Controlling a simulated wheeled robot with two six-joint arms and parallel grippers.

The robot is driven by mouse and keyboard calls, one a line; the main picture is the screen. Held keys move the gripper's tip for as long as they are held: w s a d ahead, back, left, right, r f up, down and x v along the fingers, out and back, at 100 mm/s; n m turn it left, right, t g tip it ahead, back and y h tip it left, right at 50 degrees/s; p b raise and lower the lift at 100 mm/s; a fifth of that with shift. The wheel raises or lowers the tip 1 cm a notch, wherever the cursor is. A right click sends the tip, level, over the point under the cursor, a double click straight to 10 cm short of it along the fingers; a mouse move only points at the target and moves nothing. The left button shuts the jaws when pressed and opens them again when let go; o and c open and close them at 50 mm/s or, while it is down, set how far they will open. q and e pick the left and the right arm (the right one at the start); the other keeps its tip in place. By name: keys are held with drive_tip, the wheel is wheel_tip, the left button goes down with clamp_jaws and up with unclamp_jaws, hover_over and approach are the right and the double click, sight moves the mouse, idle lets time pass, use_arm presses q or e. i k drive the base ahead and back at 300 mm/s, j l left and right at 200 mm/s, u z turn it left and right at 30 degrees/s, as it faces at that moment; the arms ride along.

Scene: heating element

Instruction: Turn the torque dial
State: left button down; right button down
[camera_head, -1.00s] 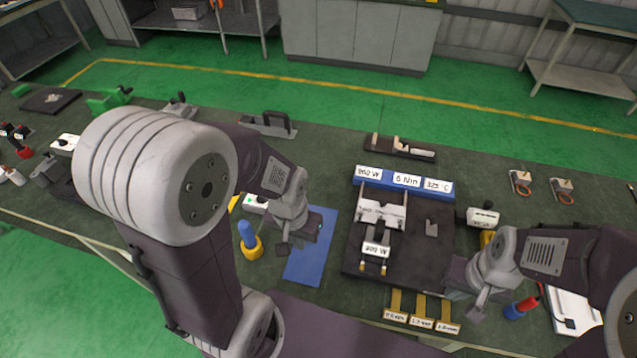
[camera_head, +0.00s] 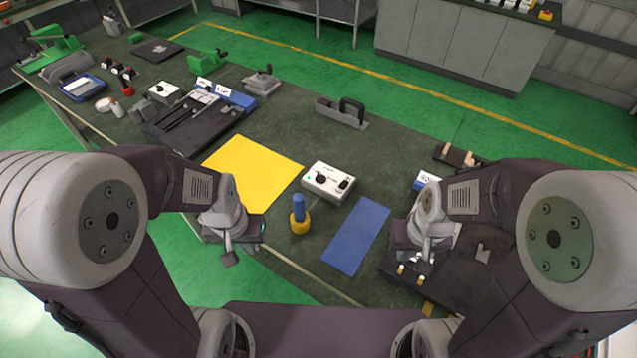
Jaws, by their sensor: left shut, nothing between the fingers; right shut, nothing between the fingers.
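A white control box (camera_head: 328,183) with black knobs and a small green mark stands in the middle of the table, between the yellow mat and the blue mat. One of its knobs may be the torque dial; its lettering is too small to read. A blue-handled tool in a yellow base (camera_head: 300,222) stands in front of it. My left gripper (camera_head: 230,257) is shut and empty near the table's front edge, left of the box and apart from it. My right gripper (camera_head: 417,264) is shut and empty over the dark fixture board, right of the blue mat.
The yellow mat (camera_head: 250,172) and blue mat (camera_head: 357,236) look clear. A black-handled grey tool (camera_head: 343,111) stands behind the box. Another dark fixture board (camera_head: 190,128) and a second white knobbed box (camera_head: 163,92) are at the left. The dark fixture board (camera_head: 480,280) is at right.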

sight(320, 179)
drive_tip(key=j+u, duration=0.15)
drive_tip(key=u, duration=0.2)
drive_tip(key=i+j+u, duration=0.15)
drive_tip(key=u, duration=0.2)
drive_tip(key=i+j+u, duration=0.1)
drive_tip(key=u, duration=0.3)
